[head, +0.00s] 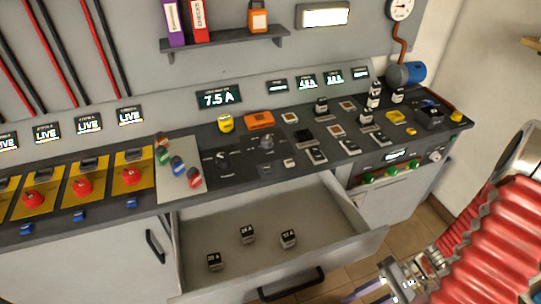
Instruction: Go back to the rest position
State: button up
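My gripper (378,292) is at the bottom edge, right of centre, below and in front of the open drawer (325,222). Its fingers are partly cut off by the frame edge, so I cannot tell whether it is open or shut, or whether it holds anything. My red ribbed arm comes in from the right side. The drawer's dark handle (292,284) is to the left of my gripper.
The dark counter (235,185) carries switches, small blocks, an orange box (259,121) and a yellow cup (225,124). Red knobs (83,187) on yellow plates are at the left. A shelf (225,45) hangs above. Tiled floor (420,245) shows right of the drawer.

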jog(key=w+d+r+n+t+h, duration=0.1)
jog(key=w+r+h, duration=0.2)
jog(key=r+h, duration=0.35)
jog(key=w+d+r+n+t+h, duration=0.1)
jog(key=w+r+t+h, duration=0.2)
jog(key=r, duration=0.7)
jog(key=a+r+n+t+h, duration=0.1)
jog(key=a+r+n+t, duration=0.1)
jog(key=a+r, duration=0.3)
jog(key=a+r+n+t+h, duration=0.1)
jog(key=a+r+n+t, duration=0.2)
jog(key=r, duration=0.7)
jog(key=shift+w+a+r, duration=0.15)
jog(key=shift+w+a, duration=0.15)
jog(key=shift+a, duration=0.6)
dwell(4.0)
